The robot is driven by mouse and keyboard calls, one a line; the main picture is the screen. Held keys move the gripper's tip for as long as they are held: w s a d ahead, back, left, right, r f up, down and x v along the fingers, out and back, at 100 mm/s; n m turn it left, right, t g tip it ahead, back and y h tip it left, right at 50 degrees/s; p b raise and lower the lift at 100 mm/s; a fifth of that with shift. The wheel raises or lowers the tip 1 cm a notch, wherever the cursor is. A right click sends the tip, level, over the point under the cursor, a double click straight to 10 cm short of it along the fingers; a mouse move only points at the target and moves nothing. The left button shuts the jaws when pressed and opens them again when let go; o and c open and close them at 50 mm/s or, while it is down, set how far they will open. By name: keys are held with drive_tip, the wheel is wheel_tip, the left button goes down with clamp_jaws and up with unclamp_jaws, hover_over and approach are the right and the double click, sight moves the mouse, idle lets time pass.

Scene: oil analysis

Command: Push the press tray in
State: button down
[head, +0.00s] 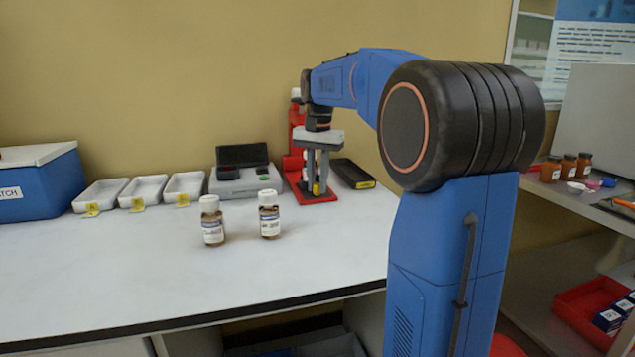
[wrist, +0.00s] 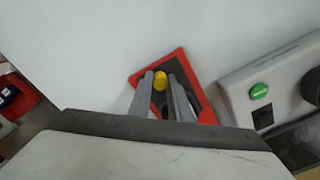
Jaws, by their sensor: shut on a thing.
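The red press (head: 295,163) stands at the back of the bench, with its flat red base toward the front and its upright partly behind my arm. In the wrist view its red-rimmed base (wrist: 206,112) surrounds a dark grey area, partly hidden by my fingers. A small yellow knob (wrist: 160,78) is at the front of the press tray; it also shows in the head view (head: 316,189). My gripper (head: 317,186) points down over the base and is shut on the yellow knob. In the wrist view its fingertips (wrist: 161,82) lie on both sides of the knob.
A grey instrument (head: 240,183) with a green button stands left of the press, and a black box (head: 352,173) right of it. Two labelled bottles (head: 212,222) (head: 269,215) stand in front. White trays (head: 143,192) line the back left.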

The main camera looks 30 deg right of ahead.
drive_tip(key=w, duration=0.2)
drive_tip(key=w+d, duration=0.1)
drive_tip(key=w, duration=0.2)
drive_tip(key=w+d, duration=0.1)
drive_tip(key=w, duration=0.1)
drive_tip(key=shift+w, duration=0.15)
drive_tip(key=c, duration=1.6)
unclamp_jaws()
drive_tip(key=shift+r, duration=0.1)
wheel_tip(320, 180, up, 16)
drive_tip(key=shift+d+r, duration=0.1)
drive_tip(key=shift+d, duration=0.05)
drive_tip(key=shift+s+r, duration=0.2)
drive_tip(key=shift+r, duration=0.35)
drive_tip(key=shift+c, duration=0.7)
